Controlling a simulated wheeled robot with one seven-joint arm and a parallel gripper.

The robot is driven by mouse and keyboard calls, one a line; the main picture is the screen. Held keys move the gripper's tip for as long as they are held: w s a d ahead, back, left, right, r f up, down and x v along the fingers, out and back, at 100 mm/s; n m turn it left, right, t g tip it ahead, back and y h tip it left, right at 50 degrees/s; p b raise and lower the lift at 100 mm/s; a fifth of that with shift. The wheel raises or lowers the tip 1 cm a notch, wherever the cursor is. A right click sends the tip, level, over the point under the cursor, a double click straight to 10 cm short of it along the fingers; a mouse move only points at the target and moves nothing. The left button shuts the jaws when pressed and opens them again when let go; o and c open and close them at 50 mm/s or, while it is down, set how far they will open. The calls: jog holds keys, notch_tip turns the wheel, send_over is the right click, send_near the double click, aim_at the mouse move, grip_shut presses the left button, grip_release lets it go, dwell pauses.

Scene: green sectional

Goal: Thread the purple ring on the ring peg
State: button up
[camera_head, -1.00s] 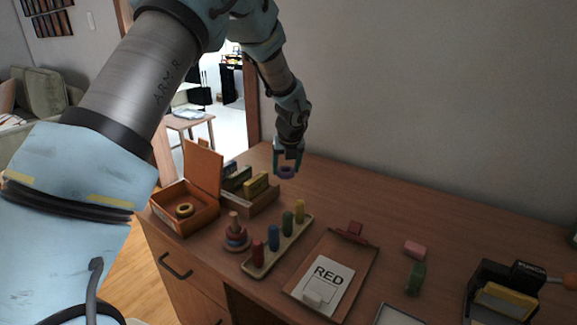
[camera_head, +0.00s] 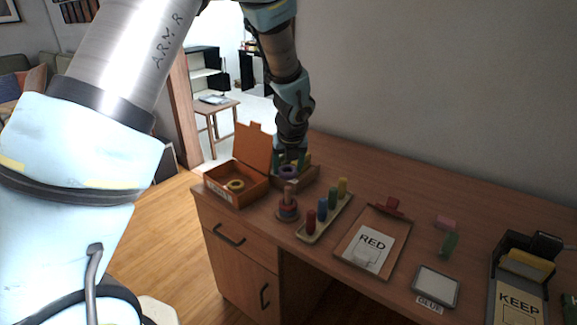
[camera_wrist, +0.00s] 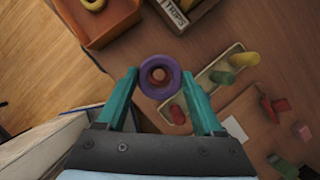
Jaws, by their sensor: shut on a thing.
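My gripper (camera_head: 289,166) is shut on the purple ring (camera_head: 288,173) and holds it flat, just over the ring peg (camera_head: 289,190). The peg is a wooden post with a reddish ring and a blue ring stacked low on it. In the wrist view the purple ring (camera_wrist: 145,84) lies between the teal fingertips (camera_wrist: 160,76), and a brownish round tip, apparently the peg (camera_wrist: 160,74), shows through its hole. The ring looks above the peg top; the exact gap cannot be told.
An open orange box (camera_head: 226,190) with a yellow ring (camera_head: 236,185) stands left of the peg. A tray with several coloured cylinders (camera_head: 306,238) stands close on the right. A clipboard marked RED (camera_head: 346,258) lies further right. A sorter box stands behind the gripper.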

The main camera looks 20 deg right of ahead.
aim_at(288, 191)
jog(key=shift+f+b, duration=2.7)
jog(key=shift+f, duration=0.2)
jog(key=shift+f+b, duration=1.1)
jog(key=shift+f, duration=0.75)
jog(key=o, duration=1.3)
jog(key=v, duration=1)
jog(key=shift+s+r, duration=0.2)
jog(key=shift+r, duration=0.15)
